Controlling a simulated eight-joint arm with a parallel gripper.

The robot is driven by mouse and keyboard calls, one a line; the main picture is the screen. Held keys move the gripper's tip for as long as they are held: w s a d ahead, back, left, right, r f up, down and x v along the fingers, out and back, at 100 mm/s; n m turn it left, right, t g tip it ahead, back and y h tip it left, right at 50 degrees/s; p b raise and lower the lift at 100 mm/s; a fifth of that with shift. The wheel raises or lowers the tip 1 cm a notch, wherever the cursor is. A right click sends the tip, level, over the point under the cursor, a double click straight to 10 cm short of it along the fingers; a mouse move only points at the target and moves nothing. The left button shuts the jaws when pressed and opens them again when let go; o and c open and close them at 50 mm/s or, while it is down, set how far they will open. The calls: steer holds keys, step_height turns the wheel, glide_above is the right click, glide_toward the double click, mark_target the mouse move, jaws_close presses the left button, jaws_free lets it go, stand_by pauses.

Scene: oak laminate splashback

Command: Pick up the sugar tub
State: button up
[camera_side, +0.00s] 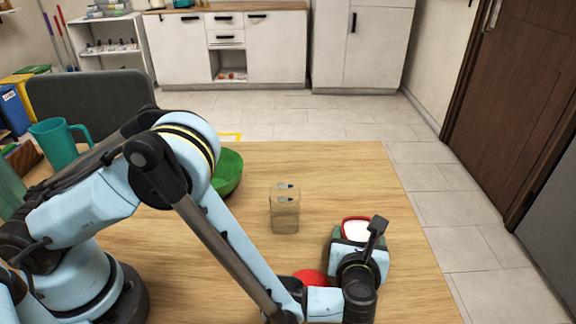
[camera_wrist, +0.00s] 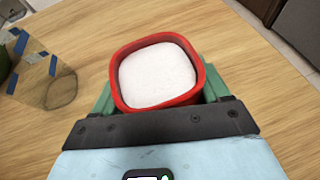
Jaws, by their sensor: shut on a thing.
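The sugar tub (camera_wrist: 158,75) is a red, rounded-square tub filled with white sugar, seen from above in the wrist view. In the side view the sugar tub (camera_side: 357,229) shows its red rim and white top, partly hidden behind my gripper (camera_side: 352,240). In the wrist view my gripper (camera_wrist: 160,98) has its green fingers on the left and right sides of the tub, shut on it. The tub looks upright. I cannot tell whether its base touches the table.
A clear container (camera_side: 285,212) stands left of the tub; it also shows in the wrist view (camera_wrist: 62,88). The table's right edge is near the tub.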

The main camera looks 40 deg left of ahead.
steer(key=shift+r, duration=0.1)
step_height(320, 180, up, 9)
step_height(320, 180, up, 5)
steer(key=n+g+y, duration=0.3)
steer(key=n+g, duration=0.3)
glide_above(285, 209)
steer(key=w+d, duration=0.1)
steer(key=d, duration=0.1)
steer(key=shift+s+d+f+h, duration=0.15)
steer(key=shift+f+h, duration=0.15)
steer(key=shift+f, duration=0.2)
steer(key=shift+w+d+f+h, duration=0.15)
steer(key=shift+f+h, duration=0.15)
steer(key=shift+f, duration=0.2)
steer(key=shift+s, duration=0.1)
steer(key=shift+d+g+h, duration=0.2)
steer(key=shift+g+h, duration=0.1)
steer(key=shift+h, duration=0.5)
steer(key=shift+f, duration=0.15)
